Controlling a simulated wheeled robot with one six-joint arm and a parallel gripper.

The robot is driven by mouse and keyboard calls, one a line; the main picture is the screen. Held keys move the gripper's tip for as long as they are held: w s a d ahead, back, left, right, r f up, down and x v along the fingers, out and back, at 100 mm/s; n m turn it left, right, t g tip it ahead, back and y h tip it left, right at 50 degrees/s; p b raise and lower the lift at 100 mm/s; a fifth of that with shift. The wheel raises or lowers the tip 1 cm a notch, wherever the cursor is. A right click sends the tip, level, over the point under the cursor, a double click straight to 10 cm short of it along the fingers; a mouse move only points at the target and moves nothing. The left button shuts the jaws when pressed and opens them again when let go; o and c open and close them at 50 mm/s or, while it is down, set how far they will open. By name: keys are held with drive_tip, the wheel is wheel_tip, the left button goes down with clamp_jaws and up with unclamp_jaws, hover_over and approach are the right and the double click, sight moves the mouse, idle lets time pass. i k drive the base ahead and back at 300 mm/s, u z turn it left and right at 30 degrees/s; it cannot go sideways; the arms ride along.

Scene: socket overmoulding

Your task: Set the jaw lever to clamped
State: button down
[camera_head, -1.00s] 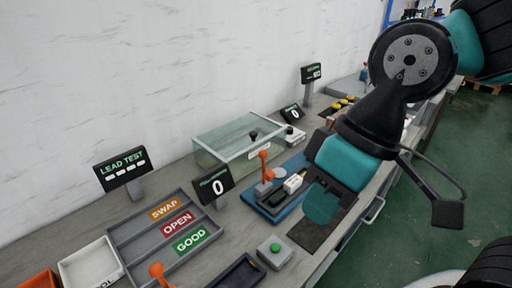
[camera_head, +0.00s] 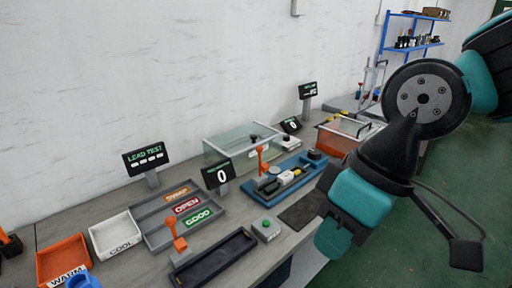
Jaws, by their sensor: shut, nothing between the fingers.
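Two orange levers are in view, and I cannot tell by marking which is the jaw lever. The other orange lever (camera_head: 176,236) stands tilted by the dark tray (camera_head: 215,261) near the front. My gripper (camera_head: 332,240) is shut and empty. In the picture it is right of both levers, by the bench's front edge, and touches neither. Its fingertips are hard to make out.
A clear-lidded box (camera_head: 232,143) stands behind the blue fixture, and an orange bin (camera_head: 338,139) to its right. Small displays (camera_head: 146,159) stand along the back.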

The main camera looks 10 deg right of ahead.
sight(263, 167)
drive_tip(key=z, duration=0.4)
drive_tip(key=i, duration=1.2)
drive_tip(key=u, duration=0.65)
